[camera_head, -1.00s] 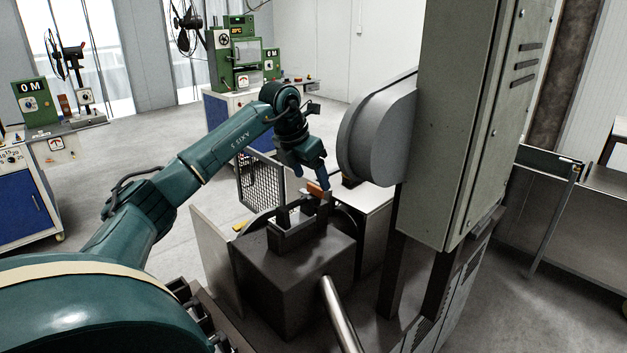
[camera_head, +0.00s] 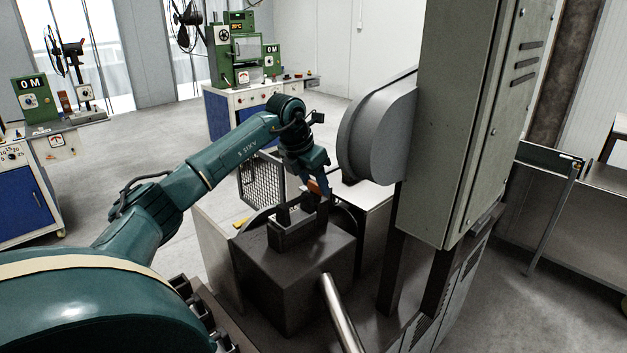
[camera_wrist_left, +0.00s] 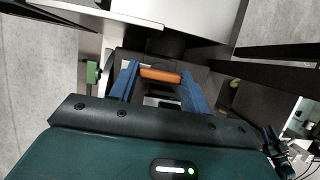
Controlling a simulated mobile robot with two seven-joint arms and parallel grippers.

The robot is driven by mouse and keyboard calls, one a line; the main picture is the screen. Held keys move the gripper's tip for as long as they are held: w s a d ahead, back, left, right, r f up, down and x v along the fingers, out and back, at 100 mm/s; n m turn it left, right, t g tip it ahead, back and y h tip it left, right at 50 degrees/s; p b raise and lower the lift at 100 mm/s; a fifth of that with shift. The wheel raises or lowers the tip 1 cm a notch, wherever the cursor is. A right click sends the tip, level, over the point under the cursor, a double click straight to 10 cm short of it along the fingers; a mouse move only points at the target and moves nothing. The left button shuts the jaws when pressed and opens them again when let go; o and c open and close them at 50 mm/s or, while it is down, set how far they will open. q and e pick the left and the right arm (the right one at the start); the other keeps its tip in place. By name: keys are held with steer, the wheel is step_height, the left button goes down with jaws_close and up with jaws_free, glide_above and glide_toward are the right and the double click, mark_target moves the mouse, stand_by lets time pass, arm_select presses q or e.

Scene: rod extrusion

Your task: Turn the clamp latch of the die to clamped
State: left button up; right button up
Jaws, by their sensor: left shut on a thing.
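The clamp latch shows as an orange bar at the die; in the left wrist view the orange latch handle (camera_wrist_left: 160,75) lies between the two blue fingers of my left gripper (camera_wrist_left: 160,78). A bit of the orange latch (camera_head: 314,186) shows in the head view beside my left gripper (camera_head: 320,187), which points down. My left gripper is shut on the latch handle. The dark die block (camera_head: 295,265) stands below, with upright dark plates on top. The fingers and part of the arm hide much of the latch in the head view.
A large grey cabinet (camera_head: 465,120) and a rounded grey housing (camera_head: 380,135) stand close to the right of my left arm. A mesh guard (camera_head: 262,180) stands behind the die. A steel rod (camera_head: 340,315) sticks out at the front. Open floor lies to the left.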

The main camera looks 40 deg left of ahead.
arm_select(q)
steer(key=shift+c, duration=1.1)
steer(key=n+y, duration=0.1)
steer(key=n, duration=0.3)
steer(key=shift+d+n+y, duration=0.15)
steer(key=shift+n+y, duration=0.15)
steer(key=shift+y, duration=0.1)
steer(key=n, duration=0.2)
steer(key=n+g+y, duration=0.1)
steer(key=n, duration=0.1)
steer(key=shift+w+d+n+y, duration=0.1)
steer(key=shift+n+y, duration=0.2)
steer(key=n, duration=0.2)
steer(key=n+g+y, duration=0.1)
steer(key=n, duration=0.1)
steer(key=shift+w+n+g, duration=0.1)
steer(key=shift+n+g, duration=0.2)
steer(key=shift+w+d+n+g+y, duration=0.15)
steer(key=shift+n+g, duration=0.25)
steer(key=shift+n, duration=0.65)
steer(key=shift+s+a+n+g+y, duration=0.15)
steer(key=shift+n+g, duration=0.25)
steer(key=shift+n, duration=0.65)
steer(key=shift+w, duration=0.1)
steer(key=o, duration=1)
steer(key=shift+d, duration=0.1)
